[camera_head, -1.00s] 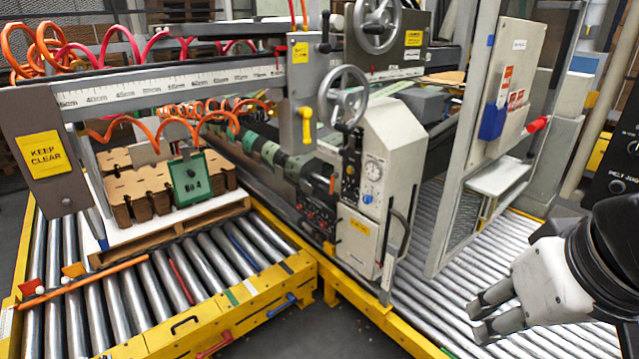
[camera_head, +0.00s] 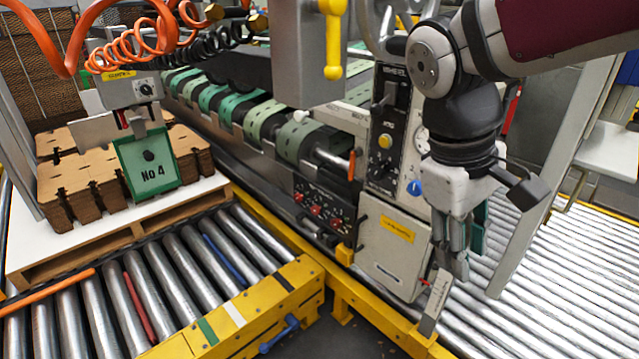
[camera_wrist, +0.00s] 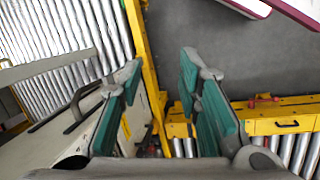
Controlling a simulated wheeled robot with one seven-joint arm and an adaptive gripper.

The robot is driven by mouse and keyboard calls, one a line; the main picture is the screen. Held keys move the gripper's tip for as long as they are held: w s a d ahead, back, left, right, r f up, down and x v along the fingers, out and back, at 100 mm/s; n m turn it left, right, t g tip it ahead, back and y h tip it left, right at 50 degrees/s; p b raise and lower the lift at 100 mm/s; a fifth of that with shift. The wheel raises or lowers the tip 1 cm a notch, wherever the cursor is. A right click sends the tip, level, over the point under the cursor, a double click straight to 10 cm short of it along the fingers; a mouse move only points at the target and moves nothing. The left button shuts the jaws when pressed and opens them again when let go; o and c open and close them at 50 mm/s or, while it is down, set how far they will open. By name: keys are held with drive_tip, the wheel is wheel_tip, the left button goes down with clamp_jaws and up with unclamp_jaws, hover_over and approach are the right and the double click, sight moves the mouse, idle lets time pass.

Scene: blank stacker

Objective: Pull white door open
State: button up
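The white door (camera_head: 388,262) is the lower front panel of the pale control cabinet and carries a yellow label. It looks shut, though my gripper hides part of its right edge. My gripper (camera_head: 452,268) points down beside the cabinet's right side. In the wrist view its two teal-padded fingers (camera_wrist: 162,65) stand apart with nothing between them. A dark bar handle (camera_wrist: 82,108) on the cabinet side lies further left. I cannot tell whether a finger touches the cabinet.
A yellow rail (camera_head: 375,305) runs below the cabinet. Roller conveyors lie at left (camera_head: 95,310) and right (camera_head: 570,275). A grey upright post (camera_head: 545,215) stands right of my gripper. Cardboard stacks (camera_head: 85,190) sit on a pallet at left. Dark floor shows in front.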

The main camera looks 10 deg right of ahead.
drive_tip(key=w+a+f+n+h+b, duration=0.1)
drive_tip(key=w+f+n+h+b, duration=0.25)
drive_tip(key=w+f, duration=0.55)
drive_tip(key=w+a+f+n+h+b, duration=0.2)
drive_tip(key=w+f+n+h, duration=0.3)
drive_tip(key=w, duration=0.6)
drive_tip(key=w+a+f+n+t+h+b, duration=0.1)
drive_tip(key=w+a+f+n+t+h, duration=0.1)
drive_tip(key=w+a+f+n+t, duration=0.45)
drive_tip(key=w+a+f+n+t+h+b, duration=0.1)
drive_tip(key=w+a+f+n+t+h, duration=0.2)
drive_tip(key=w+a+f, duration=0.65)
drive_tip(key=g+b, duration=0.1)
drive_tip(key=b, duration=0.2)
hover_over(355, 249)
drive_tip(key=f, duration=0.2)
drive_tip(key=shift+w+d+f+n, duration=0.1)
drive_tip(key=shift+w+f+n, duration=0.2)
drive_tip(key=shift+w+f, duration=0.1)
drive_tip(key=shift+c, duration=0.2)
clamp_jaws()
